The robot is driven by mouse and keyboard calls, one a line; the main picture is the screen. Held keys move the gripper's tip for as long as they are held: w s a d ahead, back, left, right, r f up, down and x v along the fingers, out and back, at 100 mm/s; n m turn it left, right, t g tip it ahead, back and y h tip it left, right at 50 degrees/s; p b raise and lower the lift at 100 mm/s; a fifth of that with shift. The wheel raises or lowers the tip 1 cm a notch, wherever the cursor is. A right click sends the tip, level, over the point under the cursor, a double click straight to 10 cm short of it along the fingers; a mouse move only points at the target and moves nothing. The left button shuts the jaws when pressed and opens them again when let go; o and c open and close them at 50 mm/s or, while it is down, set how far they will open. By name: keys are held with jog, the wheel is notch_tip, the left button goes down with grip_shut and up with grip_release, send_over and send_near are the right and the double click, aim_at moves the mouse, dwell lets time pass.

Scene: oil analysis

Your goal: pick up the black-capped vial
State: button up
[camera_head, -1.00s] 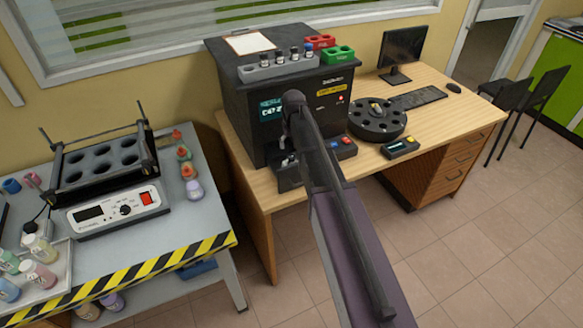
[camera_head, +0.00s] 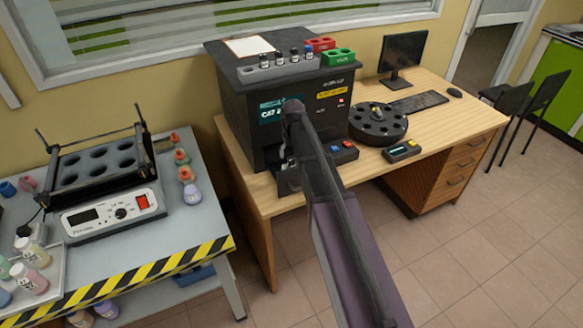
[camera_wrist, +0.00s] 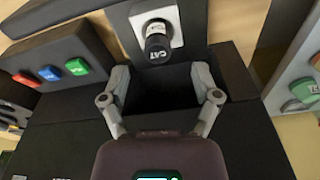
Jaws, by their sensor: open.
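A vial with a black cap marked CAT (camera_wrist: 157,48) stands in a light grey square holder (camera_wrist: 172,14) at the top of the wrist view. My gripper (camera_wrist: 160,75) is open, with its two fingers apart on either side of a dark gap. The vial is just beyond the fingertips, and nothing is between them. In the head view my arm hides this vial and most of my gripper. Several other dark-capped vials stand in a grey rack (camera_head: 283,69) on top of the black analyser (camera_head: 238,107).
The red, blue and green button box (camera_wrist: 50,72) is left of my gripper in the wrist view. A black round carousel (camera_head: 378,124) and a small keypad (camera_head: 401,151) are on the wooden desk (camera_head: 455,125).

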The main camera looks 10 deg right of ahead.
aim_at(292, 160)
jog(key=shift+w+f+b, duration=0.2)
jog(key=shift+f+b, duration=1)
jog(key=shift+f, duration=0.05)
jog(key=shift+w+f+b, duration=0.15)
jog(key=shift+f+b, duration=1.05)
jog(key=shift+f, duration=0.05)
jog(key=shift+d, duration=0.1)
grip_shut()
